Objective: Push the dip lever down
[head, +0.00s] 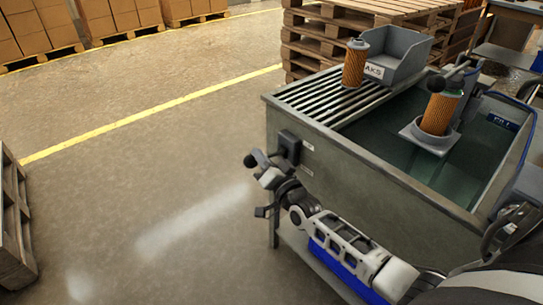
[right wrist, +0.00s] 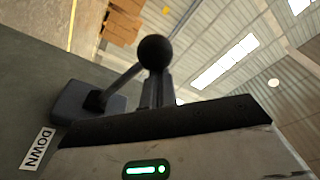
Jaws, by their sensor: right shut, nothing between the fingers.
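The dip lever is a dark rod (right wrist: 124,77) with a black ball knob (right wrist: 155,52), coming from a dark box in the right wrist view. In the head view the knob (head: 250,160) sticks out beside the box (head: 289,147) on the tank's near-left wall. My right gripper (head: 264,177) is shut and empty, its fingertips close by the knob. In the right wrist view the fingers (right wrist: 156,92) point at the knob and overlap it; I cannot tell whether they touch. A white DOWN label (right wrist: 37,148) is beside the box. My left gripper is not in view.
The grey tank (head: 370,172) holds dark green liquid and a slatted rack (head: 318,97). An orange cartridge (head: 440,112) stands on a grey holder (head: 415,133) over the liquid. Another cartridge (head: 354,65) stands by a grey bin (head: 402,58). The floor left of the tank is clear.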

